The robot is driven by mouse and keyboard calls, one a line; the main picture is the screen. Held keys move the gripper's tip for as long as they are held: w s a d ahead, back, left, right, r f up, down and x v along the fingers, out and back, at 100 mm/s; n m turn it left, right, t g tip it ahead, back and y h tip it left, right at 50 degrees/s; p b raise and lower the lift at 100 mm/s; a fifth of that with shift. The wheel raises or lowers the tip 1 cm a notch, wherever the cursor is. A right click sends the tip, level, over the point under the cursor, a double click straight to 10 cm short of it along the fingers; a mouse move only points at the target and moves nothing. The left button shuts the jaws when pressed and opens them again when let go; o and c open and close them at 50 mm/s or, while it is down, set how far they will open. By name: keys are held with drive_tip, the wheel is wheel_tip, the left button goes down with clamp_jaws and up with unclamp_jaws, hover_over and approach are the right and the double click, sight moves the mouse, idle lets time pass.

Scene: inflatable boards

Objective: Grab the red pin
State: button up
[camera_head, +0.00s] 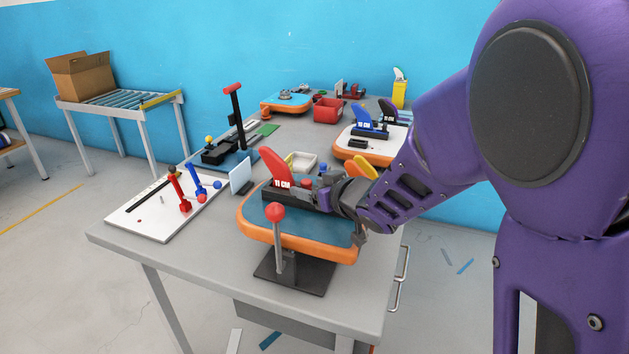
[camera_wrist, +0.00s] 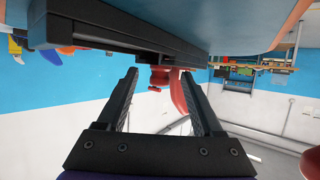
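A small red pin (camera_wrist: 159,77) shows in the wrist view beside a dark bar on the blue board. It appears in the gap between the fingertips. In the head view the pin (camera_head: 307,182) is a small red spot beside my gripper (camera_head: 318,194). My gripper (camera_wrist: 160,84) is open, with one finger on each side of the pin in the picture; I see no contact. A red fin (camera_head: 279,172) stands on the blue board with orange edge (camera_head: 262,232); it also shows behind the pin in the wrist view (camera_wrist: 180,96).
A red-knobbed lever (camera_head: 276,213) rises at the board's front. A blue knob (camera_head: 323,168) and a pale tray (camera_head: 300,160) lie behind my gripper. A white panel with red and blue levers (camera_head: 160,220) is at left. The grey table (camera_head: 215,250) has free room front left.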

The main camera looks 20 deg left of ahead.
clamp_jaws()
